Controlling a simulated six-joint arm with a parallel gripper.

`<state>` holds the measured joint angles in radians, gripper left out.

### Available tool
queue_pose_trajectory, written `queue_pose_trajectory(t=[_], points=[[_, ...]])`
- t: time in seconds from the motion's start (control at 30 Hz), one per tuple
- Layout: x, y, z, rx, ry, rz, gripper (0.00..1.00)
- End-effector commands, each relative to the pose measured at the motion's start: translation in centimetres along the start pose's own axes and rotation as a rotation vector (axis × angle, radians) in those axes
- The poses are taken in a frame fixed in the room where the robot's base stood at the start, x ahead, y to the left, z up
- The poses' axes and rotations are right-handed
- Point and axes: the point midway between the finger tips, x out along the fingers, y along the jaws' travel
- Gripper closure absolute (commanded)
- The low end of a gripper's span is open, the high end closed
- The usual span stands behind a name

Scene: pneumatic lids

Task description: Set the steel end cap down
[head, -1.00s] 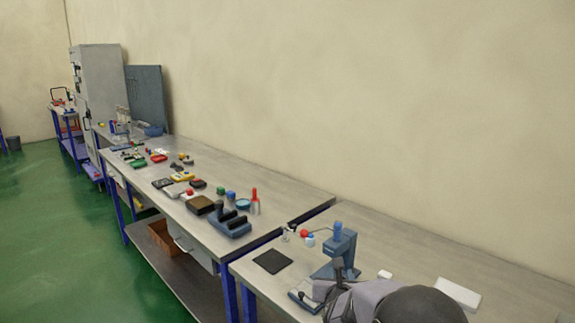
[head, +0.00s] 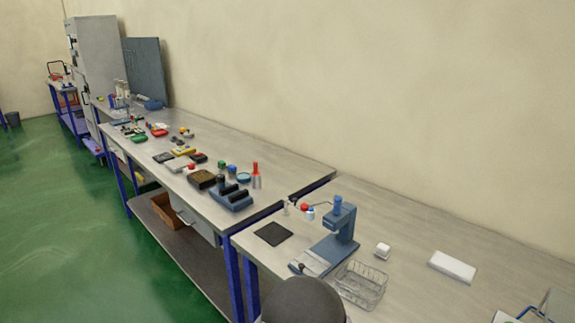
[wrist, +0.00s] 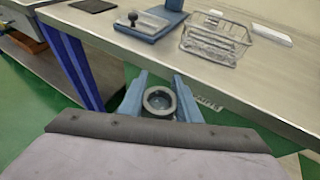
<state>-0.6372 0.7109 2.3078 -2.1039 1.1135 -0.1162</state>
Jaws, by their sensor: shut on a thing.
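My gripper (wrist: 160,86) shows in the wrist view with its two blue-grey fingers shut on the steel end cap (wrist: 159,101). The cap is a grey metal ring shape with a dark hollow middle, seen from its open side. In the wrist view, the gripper and cap appear off the front edge of the near bench (wrist: 235,99), with the floor around them. In the head view my dark rounded arm part shows at the bottom, and the fingers and cap are not visible.
A blue press stand (head: 343,243) is on the near bench (head: 420,300). A wire basket (head: 362,284) sits to its right, also in the wrist view (wrist: 216,39). A black mat (head: 273,233) lies left of the stand. White blocks (head: 452,267) lie behind; bare bench shows between.

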Motion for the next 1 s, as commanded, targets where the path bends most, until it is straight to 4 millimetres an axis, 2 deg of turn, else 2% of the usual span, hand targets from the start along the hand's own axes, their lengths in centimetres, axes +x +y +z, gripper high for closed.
queue_pose_trajectory(t=[0.1,0.3,0.5,0.6,0.77,1.0], points=[[-0.5,-2.1,-1.7,0.041,-0.002,-0.105,1.00],[-1.5,-6.1,-3.9,0.116,-0.002,-0.282,1.00],[-2.9,-9.9,-5.2,0.178,-0.002,-0.428,1.00],[-3.5,-11.2,-5.4,0.197,-0.001,-0.473,1.00],[-3.9,-12.1,-5.6,0.211,-0.001,-0.505,1.00],[-4.0,-12.0,-5.5,0.212,-0.001,-0.507,1.00]])
